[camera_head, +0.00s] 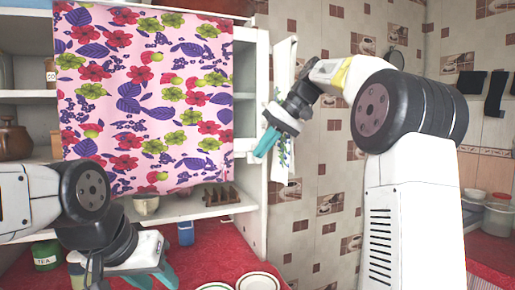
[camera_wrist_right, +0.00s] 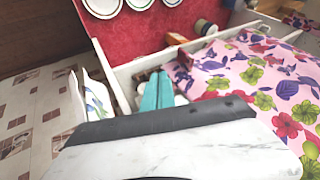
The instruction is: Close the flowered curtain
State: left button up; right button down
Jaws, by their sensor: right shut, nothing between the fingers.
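The flowered curtain (camera_head: 148,95), pink with red, green and purple flowers, hangs over the middle of the white shelf unit. Its right edge is short of the unit's right post, leaving a strip of shelf bare there. The curtain also shows at the right of the right wrist view (camera_wrist_right: 275,85). My right gripper (camera_head: 264,143) is at the unit's right post, right of the curtain and apart from it. Its teal fingers (camera_wrist_right: 157,90) are together and empty. My left gripper (camera_head: 150,279) is low at the front left, below the curtain, with its teal fingers apart; nothing shows between them.
Shelves are bare of curtain at the left, with a brown pot (camera_head: 14,140) and a jar (camera_head: 51,74). A white cloth (camera_head: 284,100) hangs right of the post. Plates (camera_head: 258,282), a green tea tin (camera_head: 46,254) and a blue cup (camera_head: 186,234) are on the red counter (camera_head: 215,257).

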aim_at(107, 178)
jog(key=a+f, duration=0.5)
jog(key=a, duration=0.2)
jog(key=shift+a+f, duration=0.2)
jog(key=shift+a, duration=0.1)
jog(key=s+a, duration=0.3)
jog(key=a, duration=0.7)
jog(key=s+a, duration=0.3)
jog(key=a, duration=0.7)
jog(key=s+a, duration=0.4)
jog(key=a, duration=0.6)
jog(key=shift+a, duration=0.35)
jog(key=shift+a, duration=0.1)
